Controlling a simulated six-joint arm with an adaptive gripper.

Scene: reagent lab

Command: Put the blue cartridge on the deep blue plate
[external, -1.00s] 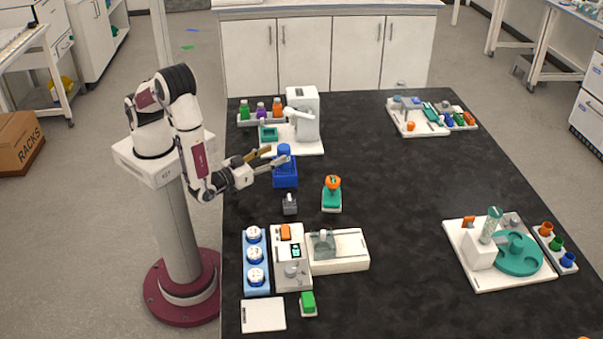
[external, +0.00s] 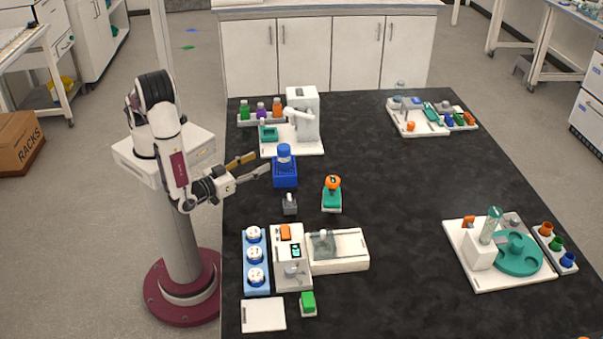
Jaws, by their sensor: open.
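The blue cartridge (external: 284,153) stands upright on the deep blue plate (external: 286,176), near the left edge of the black table. My gripper (external: 262,164) is open and empty, just left of the cartridge and apart from it. Its two fingers point toward the cartridge.
A white device (external: 303,118) stands behind the cartridge, by a rack of coloured bottles (external: 262,111). In front are a small grey block (external: 290,205) and an orange-topped item on a green base (external: 332,193). The table's middle (external: 420,185) is clear.

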